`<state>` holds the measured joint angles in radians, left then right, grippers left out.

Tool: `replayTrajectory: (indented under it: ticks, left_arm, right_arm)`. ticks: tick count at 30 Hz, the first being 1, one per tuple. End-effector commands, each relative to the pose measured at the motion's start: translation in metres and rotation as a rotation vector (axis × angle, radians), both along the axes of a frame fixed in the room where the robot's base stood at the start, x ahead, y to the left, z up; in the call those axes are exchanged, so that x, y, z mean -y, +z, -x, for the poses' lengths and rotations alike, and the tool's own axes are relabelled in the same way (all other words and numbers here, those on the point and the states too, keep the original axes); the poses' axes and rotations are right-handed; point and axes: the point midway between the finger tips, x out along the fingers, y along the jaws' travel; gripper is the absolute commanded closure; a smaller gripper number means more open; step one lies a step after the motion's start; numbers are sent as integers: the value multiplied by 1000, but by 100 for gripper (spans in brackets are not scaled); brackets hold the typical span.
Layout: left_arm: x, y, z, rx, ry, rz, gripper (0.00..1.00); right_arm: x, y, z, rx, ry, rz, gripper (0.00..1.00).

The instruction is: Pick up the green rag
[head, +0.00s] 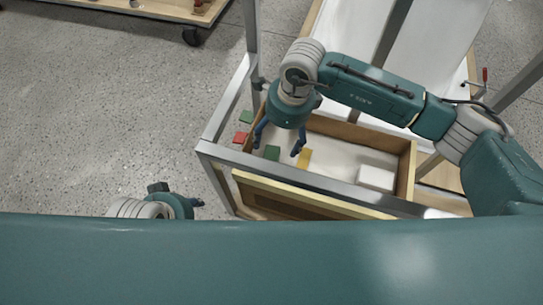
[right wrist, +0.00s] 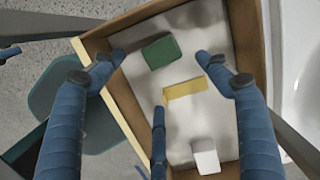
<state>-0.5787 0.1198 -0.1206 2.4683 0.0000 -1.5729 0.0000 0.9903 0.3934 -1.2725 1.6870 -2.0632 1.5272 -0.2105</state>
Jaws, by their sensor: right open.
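A green rag (head: 272,152), a flat folded piece, lies in the wooden tray near its left end. In the right wrist view the green rag (right wrist: 161,52) lies near the top of the tray. My right gripper (head: 280,146) is open and empty above the rag, its blue fingers spread on both sides. In the right wrist view the fingers (right wrist: 161,74) frame the rag and a yellow piece, touching neither as far as I can tell. My left gripper (head: 197,202) shows only in part at the lower left, its fingers mostly hidden.
The yellow piece (head: 304,158) lies just right of the rag, and a white block (head: 376,177) farther right. The wooden tray (head: 407,170) sits inside a metal frame (head: 228,112). Another green piece (head: 246,117) and a red piece (head: 239,137) lie left of the tray.

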Motion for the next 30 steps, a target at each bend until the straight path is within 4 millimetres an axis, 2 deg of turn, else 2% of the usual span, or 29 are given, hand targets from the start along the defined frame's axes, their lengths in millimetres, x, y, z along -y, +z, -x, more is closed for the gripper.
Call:
replayTrajectory:
  ticks: [4, 11, 18, 28, 30]
  left_arm:
    - [0, -1, 1, 3, 0, 0, 60]
    - [0, -7, 0, 3, 0, 0, 60]
    - [0, -15, 0, 5, 0, 0, 60]
    - [0, -15, -1, 8, 0, 1, 60]
    - [0, -15, -1, 8, 0, 1, 60]
  right_arm:
    - [-4, -27, 0, -3, 0, 0, 25]
    - [-8, -51, -2, -2, -1, 1, 25]
    - [-13, -85, -6, -1, 0, 1, 25]
    - [-14, -90, -7, 1, 1, 0, 25]
    - [-14, -90, -6, 1, 1, 0, 39]
